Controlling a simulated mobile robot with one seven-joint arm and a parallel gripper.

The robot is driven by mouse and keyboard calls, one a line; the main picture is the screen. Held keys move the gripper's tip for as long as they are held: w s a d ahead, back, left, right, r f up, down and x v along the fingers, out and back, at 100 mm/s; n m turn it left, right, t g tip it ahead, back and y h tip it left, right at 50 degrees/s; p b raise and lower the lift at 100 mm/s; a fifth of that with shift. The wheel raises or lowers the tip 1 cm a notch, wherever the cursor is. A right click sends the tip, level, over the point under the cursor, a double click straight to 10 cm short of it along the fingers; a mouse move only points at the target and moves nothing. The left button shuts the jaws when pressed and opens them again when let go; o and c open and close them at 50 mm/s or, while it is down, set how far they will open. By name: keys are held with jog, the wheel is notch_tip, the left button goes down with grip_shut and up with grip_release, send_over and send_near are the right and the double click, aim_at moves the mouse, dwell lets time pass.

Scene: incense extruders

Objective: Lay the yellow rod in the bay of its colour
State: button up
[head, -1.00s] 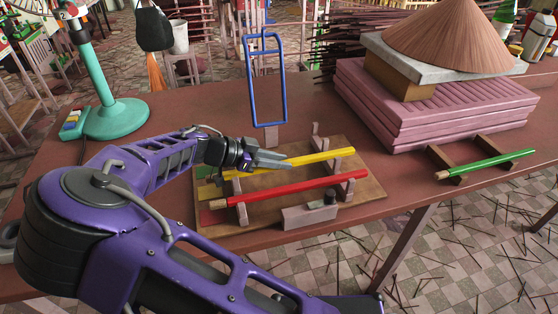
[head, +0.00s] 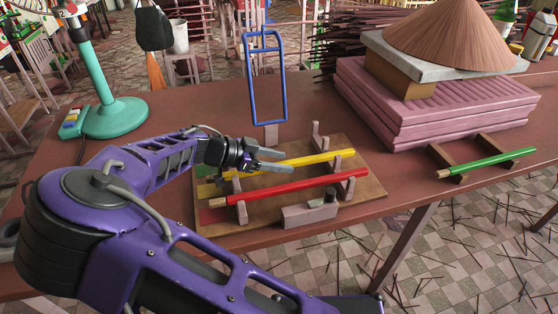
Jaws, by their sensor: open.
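The yellow rod (head: 325,158) lies across the wooden rack board (head: 370,200), behind the red rod (head: 290,190). Its right end is in the clear; my gripper partly covers its left part. Whether the fingers touch the rod cannot be told. The rod's seating at its left support is hidden.
The red rod lies in the front bay by a red patch (head: 210,215). A green rod (head: 490,160) rests on separate wooden supports at right. A blue wire frame (head: 284,90) stands behind the board. Pink stacked slabs (head: 430,105) fill the back right.

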jog(key=shift+r+p, duration=0.35)
jog(key=shift+r, duration=0.2)
jog(key=v, duration=1.1)
jog(key=shift+s+a, duration=0.15)
jog(key=shift+a, duration=0.25)
